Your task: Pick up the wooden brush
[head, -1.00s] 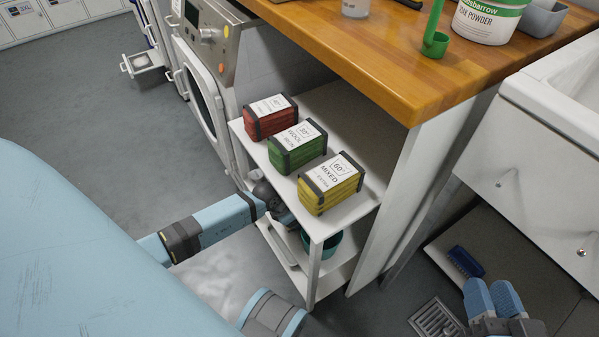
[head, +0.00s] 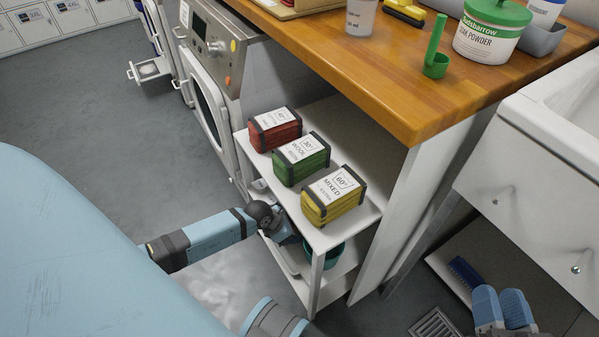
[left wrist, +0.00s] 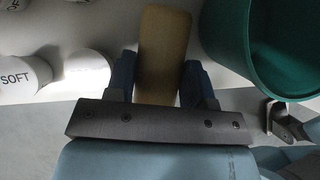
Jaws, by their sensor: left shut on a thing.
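The wooden brush (left wrist: 163,52) shows in the left wrist view as a plain tan wooden block between the two blue fingers of my left gripper (left wrist: 162,82). The fingers are shut on its sides. Its bristles are not in view, and I cannot tell whether it touches the shelf. In the head view, my left arm reaches in under the top shelf of the white rack, which hides the brush and the fingertips.
A teal bucket (left wrist: 285,45) stands close right of the brush. White containers, one marked SOFT (left wrist: 18,77), are on its left. Red, green and yellow packs (head: 334,197) sit on the rack's top shelf (head: 350,232).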

